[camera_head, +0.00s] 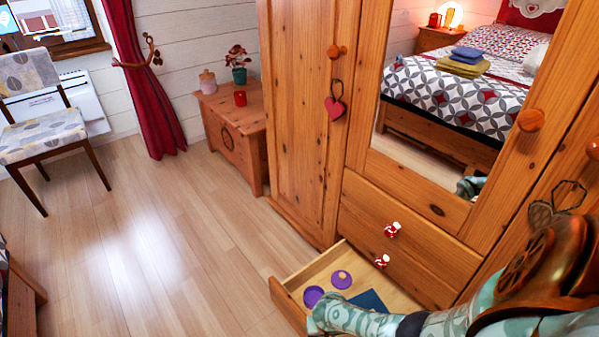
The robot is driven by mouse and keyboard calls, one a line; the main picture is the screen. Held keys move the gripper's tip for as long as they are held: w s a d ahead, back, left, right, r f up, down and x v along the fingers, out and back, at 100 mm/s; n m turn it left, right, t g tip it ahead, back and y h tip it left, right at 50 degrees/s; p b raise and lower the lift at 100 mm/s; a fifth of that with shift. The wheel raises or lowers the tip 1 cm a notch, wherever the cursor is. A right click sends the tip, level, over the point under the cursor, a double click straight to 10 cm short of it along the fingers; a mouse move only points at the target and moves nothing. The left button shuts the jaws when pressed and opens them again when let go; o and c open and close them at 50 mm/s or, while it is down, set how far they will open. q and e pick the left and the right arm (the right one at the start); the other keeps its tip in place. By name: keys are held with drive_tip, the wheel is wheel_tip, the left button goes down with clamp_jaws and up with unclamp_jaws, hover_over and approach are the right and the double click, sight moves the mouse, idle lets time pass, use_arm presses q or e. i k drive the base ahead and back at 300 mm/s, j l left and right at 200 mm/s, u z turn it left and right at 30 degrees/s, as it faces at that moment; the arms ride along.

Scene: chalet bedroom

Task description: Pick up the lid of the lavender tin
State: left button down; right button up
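Two round purple pieces lie in the open bottom drawer (292,306) of the wooden wardrobe. One purple disc (341,279) has a small paler spot at its centre and looks like a lid. The other purple round piece (313,296) is nearer the drawer's front, apart from the first. I cannot tell for sure which is the lid and which the tin. My teal-patterned arm comes in from the lower right and passes over the near end of the drawer, hiding part of it. No fingertips of either gripper show.
A dark blue flat item (369,301) lies in the drawer beside the purple pieces. A wooden chest (232,118) and a chair (35,125) stand farther back. The floor (150,240) at left is clear.

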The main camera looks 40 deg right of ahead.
sight(342, 280)
drive_tip(key=i+j+z, duration=0.2)
drive_tip(key=i, duration=0.3)
drive_tip(key=i+z, duration=0.25)
drive_tip(key=i, duration=0.25)
